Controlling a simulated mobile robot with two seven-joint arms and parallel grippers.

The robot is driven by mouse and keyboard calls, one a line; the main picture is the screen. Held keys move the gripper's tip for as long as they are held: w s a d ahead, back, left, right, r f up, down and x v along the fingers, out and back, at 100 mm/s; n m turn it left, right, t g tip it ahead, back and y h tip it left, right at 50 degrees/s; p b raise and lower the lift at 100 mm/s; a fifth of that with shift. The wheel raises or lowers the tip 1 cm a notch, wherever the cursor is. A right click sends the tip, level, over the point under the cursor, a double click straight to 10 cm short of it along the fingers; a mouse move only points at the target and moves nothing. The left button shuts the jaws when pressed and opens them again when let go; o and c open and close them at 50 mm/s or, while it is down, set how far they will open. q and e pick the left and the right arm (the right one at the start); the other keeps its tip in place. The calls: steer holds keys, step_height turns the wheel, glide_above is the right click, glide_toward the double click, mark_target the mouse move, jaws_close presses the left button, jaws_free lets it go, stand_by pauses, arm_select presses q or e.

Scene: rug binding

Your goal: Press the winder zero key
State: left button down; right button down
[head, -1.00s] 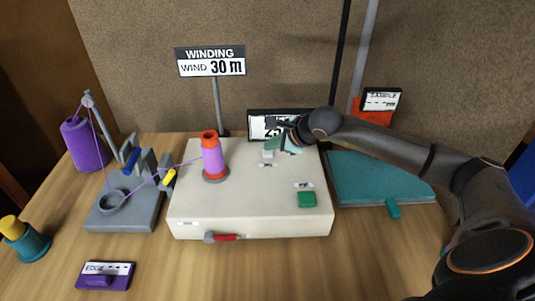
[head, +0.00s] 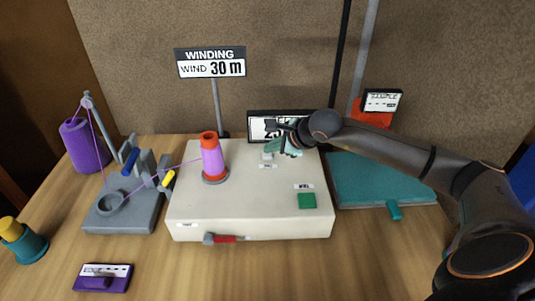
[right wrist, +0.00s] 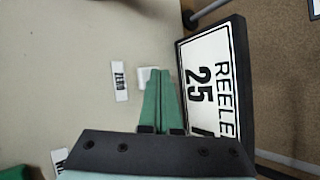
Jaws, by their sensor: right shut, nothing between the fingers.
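The winder (head: 250,215) is a cream box on the table. Its small whitish zero key (head: 267,155) is on the back of the top, with a label in front of it. The right wrist view shows the key (right wrist: 145,74) beside the ZERO label (right wrist: 120,81), partly covered by my fingers. My right gripper (head: 283,152) is shut and empty, its green fingertips right by the key. In the right wrist view the fingertips (right wrist: 160,73) overlap the key's edge; I cannot tell whether they touch it. My left gripper is out of view.
The display (right wrist: 205,85) reading REELED 25 stands just behind the key. A green key (head: 307,201) is at the winder's front right. An orange cone with purple yarn (head: 212,158) stands on the left, its yarn running to the grey guide stand (head: 125,215). A teal board (head: 375,180) lies to the right.

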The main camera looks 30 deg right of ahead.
mark_target(271, 155)
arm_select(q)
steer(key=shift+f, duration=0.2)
arm_select(e)
steer(key=shift+f, duration=0.15)
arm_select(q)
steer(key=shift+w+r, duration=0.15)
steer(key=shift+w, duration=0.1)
arm_select(e)
steer(key=shift+r, duration=0.25)
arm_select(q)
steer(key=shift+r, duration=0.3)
arm_select(e)
steer(key=shift+r, duration=0.6)
